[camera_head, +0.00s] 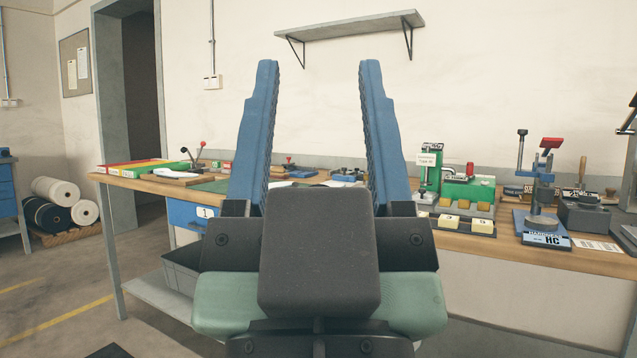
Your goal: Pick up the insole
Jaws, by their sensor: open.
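My gripper (318,70) fills the middle of the head view. Its two long blue fingers point up and away from me and stand wide apart, with nothing between them. Beyond the gap lies the workbench (493,252), some way off. No insole can be made out for certain. A small white flat piece (342,177) lies on the bench between the fingers in the picture, too small to identify. My gripper's body and fingers hide part of the bench middle.
A green device (468,188) and yellow blocks (481,226) stand right of my gripper. A blue-based press (543,222) is further right. Coloured trays (135,166) lie at the bench's left end. A wall shelf (349,26) hangs above.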

